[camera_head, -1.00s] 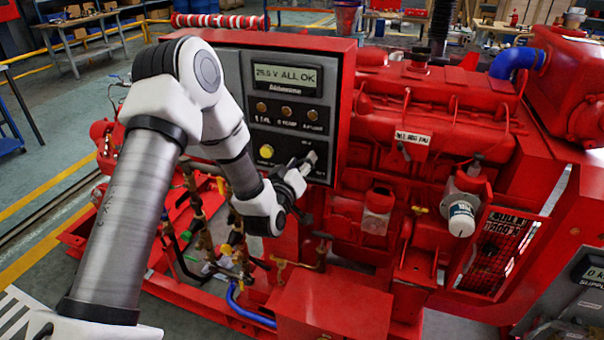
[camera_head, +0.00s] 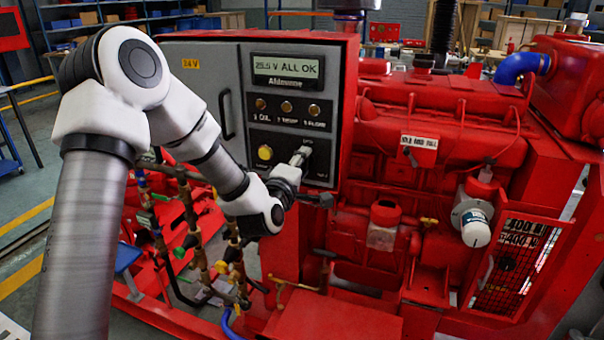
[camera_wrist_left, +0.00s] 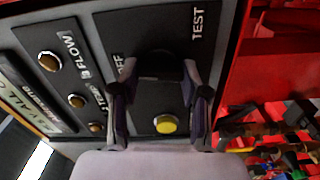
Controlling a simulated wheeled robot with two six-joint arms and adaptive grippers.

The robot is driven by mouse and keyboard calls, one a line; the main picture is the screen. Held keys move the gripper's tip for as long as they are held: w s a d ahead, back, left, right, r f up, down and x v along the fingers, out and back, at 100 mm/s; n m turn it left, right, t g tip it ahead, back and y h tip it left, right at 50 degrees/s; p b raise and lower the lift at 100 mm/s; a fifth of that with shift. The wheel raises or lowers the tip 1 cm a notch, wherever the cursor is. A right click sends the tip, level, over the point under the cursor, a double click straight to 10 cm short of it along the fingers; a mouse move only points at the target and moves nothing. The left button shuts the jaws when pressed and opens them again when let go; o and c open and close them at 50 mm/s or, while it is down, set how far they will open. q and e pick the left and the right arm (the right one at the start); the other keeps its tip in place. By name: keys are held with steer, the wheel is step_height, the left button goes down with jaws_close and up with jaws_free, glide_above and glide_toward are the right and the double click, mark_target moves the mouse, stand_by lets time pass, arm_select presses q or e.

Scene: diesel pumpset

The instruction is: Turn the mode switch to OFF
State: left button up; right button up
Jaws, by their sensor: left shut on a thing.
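The mode switch (camera_wrist_left: 160,66) is a dark knob on the black control panel (camera_head: 288,113). In the left wrist view it sits between the two fingers of my left gripper (camera_wrist_left: 160,88). The TEST label shows at upper right, and an OFF label is partly covered by the left finger. In the head view my left gripper (camera_head: 301,157) is at the panel's lower right and hides most of the switch. It is shut on the knob. Which mark the knob points at cannot be told. My right gripper is not in view.
A yellow button (camera_head: 265,153) is left of the switch; several round lamps (camera_head: 287,107) and a lit display (camera_head: 286,71) are above. The red engine (camera_head: 440,140) stands close on the right. Pipes and valves (camera_head: 195,215) lie below the arm.

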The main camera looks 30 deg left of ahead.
arm_select(q)
steer(key=shift+n+b, duration=0.3)
steer(key=shift+n, duration=0.2)
steer(key=o, duration=1.1)
steer(key=shift+o, duration=0.2)
steer(key=v, duration=0.7)
steer(key=shift+s, duration=0.3)
